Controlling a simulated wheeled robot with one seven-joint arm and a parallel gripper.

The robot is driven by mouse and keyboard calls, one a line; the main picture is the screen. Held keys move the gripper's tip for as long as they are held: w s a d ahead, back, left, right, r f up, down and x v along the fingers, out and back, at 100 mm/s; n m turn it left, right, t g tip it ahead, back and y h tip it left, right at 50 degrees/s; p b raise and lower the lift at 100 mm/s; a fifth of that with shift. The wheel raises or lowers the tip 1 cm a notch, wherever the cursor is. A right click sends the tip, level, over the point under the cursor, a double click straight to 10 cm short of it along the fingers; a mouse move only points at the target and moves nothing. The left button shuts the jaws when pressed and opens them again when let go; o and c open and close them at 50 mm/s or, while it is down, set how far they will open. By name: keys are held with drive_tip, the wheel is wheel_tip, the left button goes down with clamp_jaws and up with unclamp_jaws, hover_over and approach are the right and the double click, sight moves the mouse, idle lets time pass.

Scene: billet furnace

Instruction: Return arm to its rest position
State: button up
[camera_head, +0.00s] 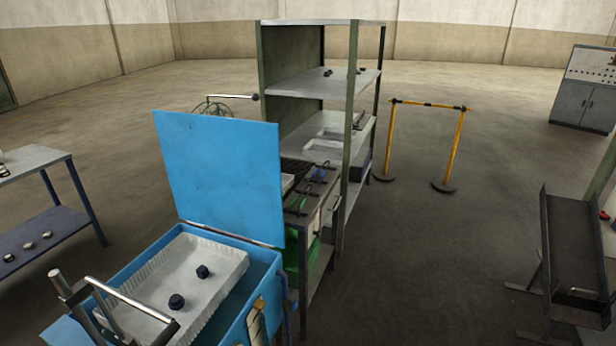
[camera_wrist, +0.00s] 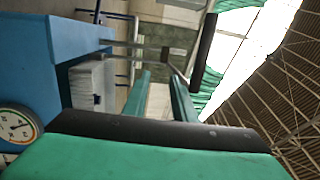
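My arm and gripper do not show clearly in the head view. In the wrist view, a large green form with a black edge (camera_wrist: 150,135) fills the bottom, close to the lens. A black bar (camera_wrist: 205,50) and two teal bars stand beyond it. I cannot tell which of these are gripper fingers, or whether they hold anything. The blue box (camera_head: 262,300) has its lid (camera_head: 222,175) raised. Its white tray (camera_head: 222,258) holds two dark pieces (camera_head: 177,301) (camera_head: 202,271). The box also shows in the wrist view (camera_wrist: 50,45).
A metal shelf rack (camera_head: 350,110) and a workbench (camera_head: 315,215) stand behind the box. A yellow barrier (camera_head: 452,150) stands farther back. A side table (camera_head: 30,162) is at left, a dark chute (camera_head: 575,250) at right. The floor between barrier and chute is clear. A round gauge (camera_wrist: 15,125) is at the wrist view's left.

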drive_tip(key=d+f+m+t+h, duration=0.2)
drive_tip(key=d+f+t+h, duration=0.1)
drive_tip(key=f, duration=0.3)
drive_tip(key=d+f+m+t+h, duration=0.3)
drive_tip(key=f+h, duration=0.1)
drive_tip(key=f, duration=0.3)
drive_tip(key=s+d+f+t+h, duration=0.2)
drive_tip(key=s+d+f+h, duration=0.4)
drive_tip(key=s+d+f, duration=0.15)
drive_tip(key=s+d+r+n+h, duration=0.1)
drive_tip(key=s+d+n+h, duration=0.2)
drive_tip(key=s+d+h, duration=0.35)
drive_tip(key=s+d+r+n+t, duration=0.2)
drive_tip(key=s+r+n, duration=0.3)
drive_tip(key=s, duration=0.4)
drive_tip(key=shift+s+d+r+y, duration=0.25)
drive_tip(key=shift+s+r+y, duration=0.15)
drive_tip(key=shift+r, duration=0.45)
